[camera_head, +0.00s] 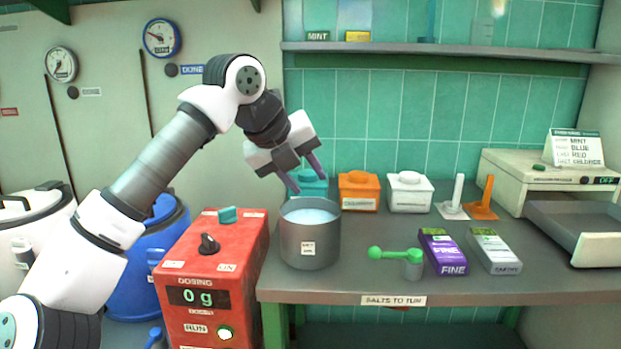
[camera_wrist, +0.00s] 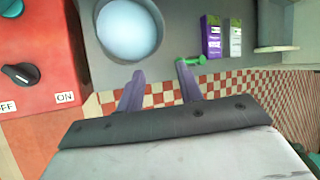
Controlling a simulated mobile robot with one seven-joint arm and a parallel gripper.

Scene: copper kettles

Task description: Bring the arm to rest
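My gripper (camera_head: 303,180) is above the back left of the bench, over the grey pot (camera_head: 309,248) and near the teal box behind it. Its two purple fingers are apart with nothing between them, as the wrist view also shows (camera_wrist: 161,80). My arm reaches up from the lower left and bends down at the wrist. The pot holds a pale blue-white content and has a small label. In the wrist view the pot (camera_wrist: 128,55) is at the top, beyond the fingers.
A red dosing machine (camera_head: 212,270) reading 0 g stands left of the pot. A green-handled scoop (camera_head: 410,262), a purple box (camera_head: 441,252) and a grey box (camera_head: 494,251) lie on the bench. Orange (camera_head: 358,193) and white (camera_head: 410,193) tubs stand behind. An open drawer (camera_head: 590,246) is at right.

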